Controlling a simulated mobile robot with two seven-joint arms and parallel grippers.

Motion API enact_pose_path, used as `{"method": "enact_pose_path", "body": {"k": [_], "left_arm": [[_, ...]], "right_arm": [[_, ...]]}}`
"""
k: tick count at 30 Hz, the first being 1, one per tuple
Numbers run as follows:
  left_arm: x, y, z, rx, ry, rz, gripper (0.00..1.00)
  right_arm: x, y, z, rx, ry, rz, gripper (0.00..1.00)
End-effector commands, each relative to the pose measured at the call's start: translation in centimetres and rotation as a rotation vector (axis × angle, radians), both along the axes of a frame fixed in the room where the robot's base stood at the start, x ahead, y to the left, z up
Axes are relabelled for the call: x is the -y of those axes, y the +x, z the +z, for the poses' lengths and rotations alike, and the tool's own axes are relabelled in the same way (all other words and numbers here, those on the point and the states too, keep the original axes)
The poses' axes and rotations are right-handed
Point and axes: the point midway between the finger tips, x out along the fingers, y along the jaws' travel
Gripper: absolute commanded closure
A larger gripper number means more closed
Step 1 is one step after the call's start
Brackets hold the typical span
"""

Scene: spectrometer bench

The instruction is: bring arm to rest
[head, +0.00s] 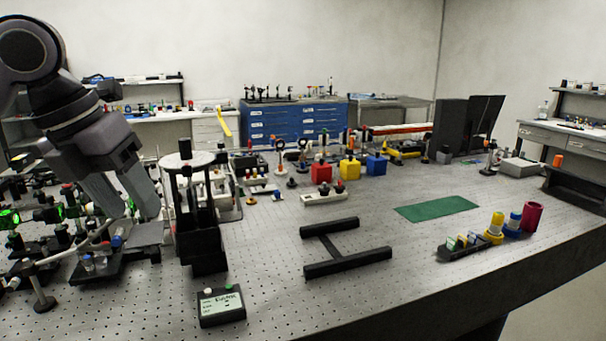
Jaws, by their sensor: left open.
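My left arm comes in from the upper left of the head view. Its gripper (134,208) hangs with the fingers pointing down and slightly right, apart and with nothing seen between them. The fingertips are above the left part of the bench (270,297), just left of a tall black stand with a round pale top (187,161). I cannot tell how far above the bench parts the fingertips are. My right gripper is not in view.
Dense optics fill the bench's left side. A black H-shaped frame (334,240) and a labelled box (221,306) lie centre front. Red (321,173), yellow (349,169) and blue (376,165) blocks stand behind. A green mat (437,208) is bare; a magenta cup (532,216) stands right.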

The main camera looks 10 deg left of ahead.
Motion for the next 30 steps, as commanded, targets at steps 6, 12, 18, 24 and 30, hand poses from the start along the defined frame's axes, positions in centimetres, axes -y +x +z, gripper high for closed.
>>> {"method": "enact_pose_path", "body": {"k": [6,12,18,24,30], "left_arm": [[8.8,-0.2,-5.2,-0.104,-0.278,-0.254,0.47],[16.2,-1.9,-8.1,-0.196,-0.616,-0.403,0.47],[21.5,-3.6,-8.9,-0.278,-0.992,-0.432,0.47],[24.3,-3.8,-8.7,-0.337,-1.374,-0.331,0.47],[24.6,-2.2,-9.5,-0.375,-1.723,-0.089,0.47]], "right_arm": [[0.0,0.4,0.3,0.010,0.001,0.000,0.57],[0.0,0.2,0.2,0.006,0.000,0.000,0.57],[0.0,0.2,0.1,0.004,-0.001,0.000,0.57],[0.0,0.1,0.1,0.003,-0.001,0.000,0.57],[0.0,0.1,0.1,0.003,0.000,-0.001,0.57]]}}
